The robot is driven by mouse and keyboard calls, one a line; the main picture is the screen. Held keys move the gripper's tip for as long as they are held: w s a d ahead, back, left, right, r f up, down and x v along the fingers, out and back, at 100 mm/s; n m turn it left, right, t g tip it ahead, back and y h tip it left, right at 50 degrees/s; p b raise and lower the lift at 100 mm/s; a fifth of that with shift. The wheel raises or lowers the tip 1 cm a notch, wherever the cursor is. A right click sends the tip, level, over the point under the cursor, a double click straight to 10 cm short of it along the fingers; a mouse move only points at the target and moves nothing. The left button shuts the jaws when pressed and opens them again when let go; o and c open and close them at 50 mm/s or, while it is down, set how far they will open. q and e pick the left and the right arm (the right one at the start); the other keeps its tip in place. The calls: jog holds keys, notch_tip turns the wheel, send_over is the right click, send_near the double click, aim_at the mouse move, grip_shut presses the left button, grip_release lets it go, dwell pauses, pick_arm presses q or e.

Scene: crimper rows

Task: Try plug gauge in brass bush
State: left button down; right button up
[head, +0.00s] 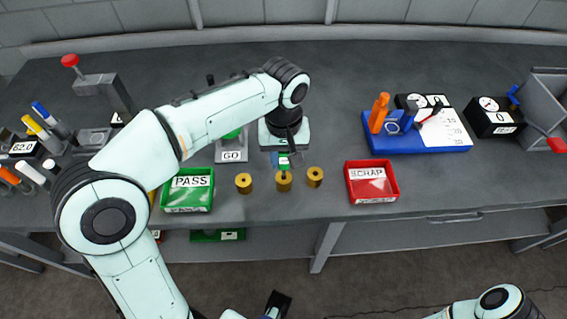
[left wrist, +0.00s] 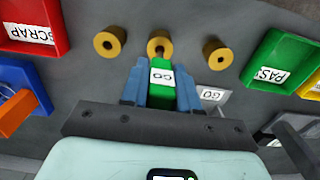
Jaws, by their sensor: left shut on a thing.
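My left gripper (head: 285,160) is shut on a green plug gauge (left wrist: 188,97) with a white GO label, held between its blue fingers in the left wrist view. The gauge's dark tip is at the middle brass bush (head: 284,183), which also shows in the left wrist view (left wrist: 153,43). I cannot tell if the tip is inside the bore or just above it. Two more brass bushes stand apart on either side, left (head: 243,184) and right (head: 315,177).
A green PASS tray (head: 187,207) is left of the bushes and a red SCRAP tray (head: 395,181) is right. A grey GO stand (head: 232,156) is behind, partly under my arm. A blue tray (head: 447,147) holds tools further right. Clear bench lies between SCRAP and the bushes.

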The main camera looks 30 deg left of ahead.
pick_arm(q)
jog(key=shift+r+p, duration=1.55)
jog(key=shift+r, duration=0.3)
